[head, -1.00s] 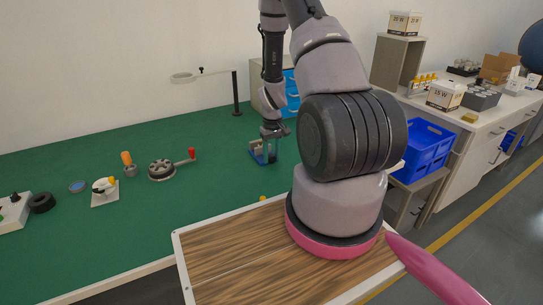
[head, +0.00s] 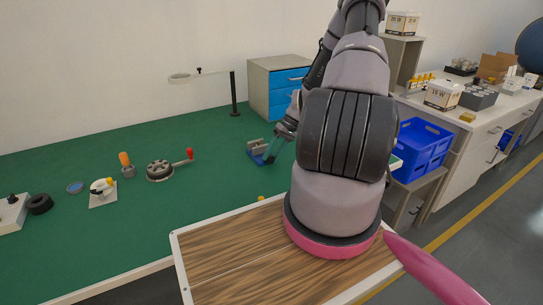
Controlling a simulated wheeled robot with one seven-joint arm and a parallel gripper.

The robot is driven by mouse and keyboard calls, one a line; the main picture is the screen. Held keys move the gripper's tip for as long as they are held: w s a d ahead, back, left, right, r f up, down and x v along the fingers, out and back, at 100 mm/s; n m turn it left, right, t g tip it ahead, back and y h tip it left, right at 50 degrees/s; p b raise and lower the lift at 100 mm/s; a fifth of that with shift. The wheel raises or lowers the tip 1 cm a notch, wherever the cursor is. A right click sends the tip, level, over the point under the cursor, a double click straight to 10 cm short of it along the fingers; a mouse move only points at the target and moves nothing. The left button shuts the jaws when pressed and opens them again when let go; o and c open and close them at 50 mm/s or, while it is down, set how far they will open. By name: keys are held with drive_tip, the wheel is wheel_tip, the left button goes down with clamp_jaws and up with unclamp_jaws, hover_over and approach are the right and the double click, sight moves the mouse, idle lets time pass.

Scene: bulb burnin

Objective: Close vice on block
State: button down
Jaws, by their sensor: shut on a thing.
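The small blue and grey vice (head: 254,147) stands on the green bench top, left of my arm. I cannot make out the block or the jaw gap at this size.
A lamp stand (head: 234,94) and a blue drawer cabinet (head: 268,88) stand behind the vice. A red-handled round tool (head: 160,171) and an orange-handled tool (head: 127,164) lie to the left. The bench between them and the vice is clear.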

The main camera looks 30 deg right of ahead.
drive_tip(key=shift+d+f+y, duration=0.1)
drive_tip(key=shift+y, duration=0.4)
drive_tip(key=shift+c, duration=1.9)
unclamp_jaws()
